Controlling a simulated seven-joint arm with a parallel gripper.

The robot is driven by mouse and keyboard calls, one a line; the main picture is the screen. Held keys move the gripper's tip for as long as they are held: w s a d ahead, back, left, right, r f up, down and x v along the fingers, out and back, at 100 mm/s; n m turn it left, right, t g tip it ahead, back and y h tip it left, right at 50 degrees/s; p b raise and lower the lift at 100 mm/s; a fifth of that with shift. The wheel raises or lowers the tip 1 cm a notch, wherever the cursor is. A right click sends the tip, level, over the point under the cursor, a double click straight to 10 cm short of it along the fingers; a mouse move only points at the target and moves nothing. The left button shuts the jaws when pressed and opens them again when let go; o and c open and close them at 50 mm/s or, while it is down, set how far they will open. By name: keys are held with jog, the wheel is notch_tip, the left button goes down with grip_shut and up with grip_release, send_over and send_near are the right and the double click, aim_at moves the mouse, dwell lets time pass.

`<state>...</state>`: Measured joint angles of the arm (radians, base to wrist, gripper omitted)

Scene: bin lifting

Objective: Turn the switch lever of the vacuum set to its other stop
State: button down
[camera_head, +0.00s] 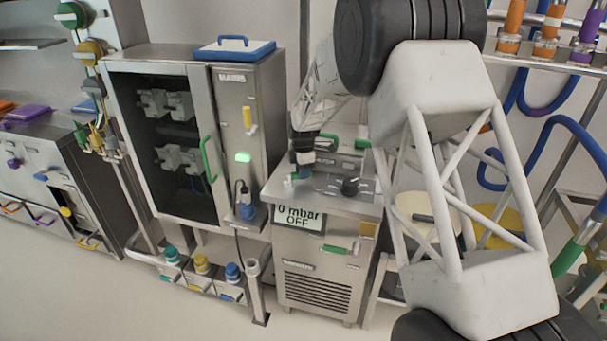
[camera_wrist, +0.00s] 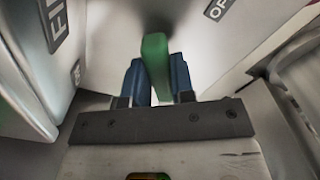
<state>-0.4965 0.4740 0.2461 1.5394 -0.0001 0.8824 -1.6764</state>
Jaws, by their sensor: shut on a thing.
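The vacuum set (camera_head: 318,295) is a steel cabinet whose display (camera_head: 299,217) reads "0 mbar OFF". My gripper (camera_head: 302,170) is at the left of its top panel in the head view. In the wrist view, the two blue fingers of my gripper (camera_wrist: 157,85) are shut on a green lever (camera_wrist: 154,55), one on each side. The lever's upper end stands out beyond the fingertips.
A tall steel cabinet (camera_head: 160,140) with a dark window is close on the left. Shelving with blue hoses (camera_head: 580,130) stands on the right.

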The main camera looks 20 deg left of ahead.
jog(key=shift+w+a+n, duration=0.3)
jog(key=shift+n, duration=0.6)
jog(key=shift+w+a+n, duration=0.3)
jog(key=shift+n, duration=0.6)
jog(key=c, duration=1)
grip_release()
jog(key=shift+o, duration=0.2)
jog(key=shift+r, duration=0.1)
notch_tip(320, 180, up, 8)
jog(key=shift+c, duration=0.2)
